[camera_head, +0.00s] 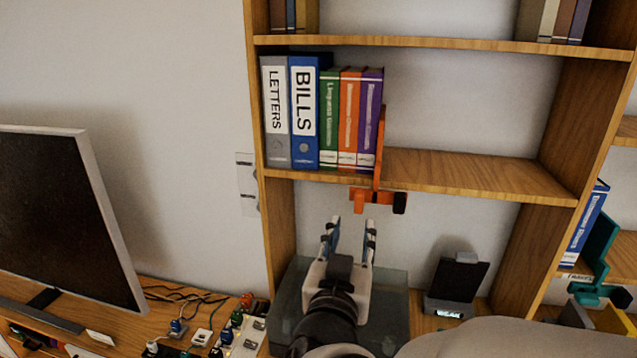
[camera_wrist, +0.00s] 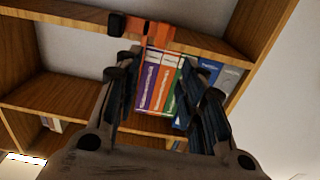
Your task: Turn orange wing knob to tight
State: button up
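An orange bookend clamp (camera_head: 380,150) stands at the right end of a row of books on the middle shelf, its lower part hanging at the shelf's front edge. The wing knob (camera_head: 378,200) is at this lower part, an orange crosswise piece with a dark end on the right. It also shows in the wrist view (camera_wrist: 152,31), at the top, with the dark end on the left. My gripper (camera_head: 350,230) is open and empty, below and slightly left of the knob, not touching it. Its fingers (camera_wrist: 168,75) point up towards the shelf. The knob's turn position cannot be read.
Binders and books (camera_head: 303,110) fill the shelf's left side; its right part is bare. A teal clamp (camera_head: 597,255) is at the far right. A monitor (camera_head: 60,220) stands at left. A grey translucent box (camera_head: 395,300) and a dark device (camera_head: 458,285) sit below.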

aim_at(359, 201)
jog(key=p+x, duration=0.1)
jog(key=x, duration=1.2)
jog(key=shift+f, duration=0.1)
jog(key=shift+c, duration=0.2)
grip_shut()
